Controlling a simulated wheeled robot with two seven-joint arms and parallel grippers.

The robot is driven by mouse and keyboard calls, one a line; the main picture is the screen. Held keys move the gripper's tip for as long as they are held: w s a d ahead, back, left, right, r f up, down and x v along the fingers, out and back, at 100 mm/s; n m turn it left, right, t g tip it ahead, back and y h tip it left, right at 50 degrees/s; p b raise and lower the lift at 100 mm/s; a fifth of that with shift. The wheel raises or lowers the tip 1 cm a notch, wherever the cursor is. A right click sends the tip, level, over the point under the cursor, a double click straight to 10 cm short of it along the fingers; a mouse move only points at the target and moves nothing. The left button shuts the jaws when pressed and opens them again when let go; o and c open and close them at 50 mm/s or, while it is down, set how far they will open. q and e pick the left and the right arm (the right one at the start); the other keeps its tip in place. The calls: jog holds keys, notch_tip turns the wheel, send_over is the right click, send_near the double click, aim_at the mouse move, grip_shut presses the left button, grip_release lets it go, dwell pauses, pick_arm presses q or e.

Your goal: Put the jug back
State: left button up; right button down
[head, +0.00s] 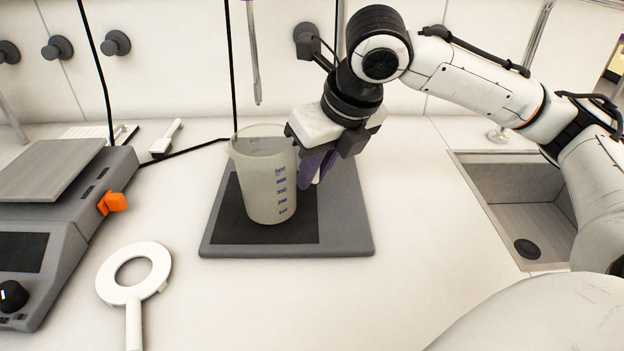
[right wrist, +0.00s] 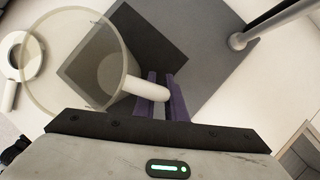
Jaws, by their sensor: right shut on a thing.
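The jug (head: 262,185) is a translucent, pale measuring jug with blue graduation marks. It stands upright over the black square on the grey plate (head: 346,228); I cannot tell for sure whether its base touches. In the right wrist view the jug (right wrist: 60,65) is seen from above, at the upper left, with its whitish handle (right wrist: 142,88) pointing to the gripper. My right gripper (head: 316,170) is to the right of the jug, its purple fingers shut on the handle, as the right wrist view also shows (right wrist: 160,90). The jug's handle is mostly hidden in the head view. My left gripper is not in view.
A scale (head: 55,215) with an orange lever stands at the left. A white ring with a handle (head: 133,291) lies on the counter in front of it. A sink (head: 520,205) is sunk in the counter at the right. Clear counter lies in front of the plate.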

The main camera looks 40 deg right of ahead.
jog(key=shift+f, duration=0.3)
jog(key=shift+f, duration=0.1)
jog(key=c, duration=1.8)
grip_release()
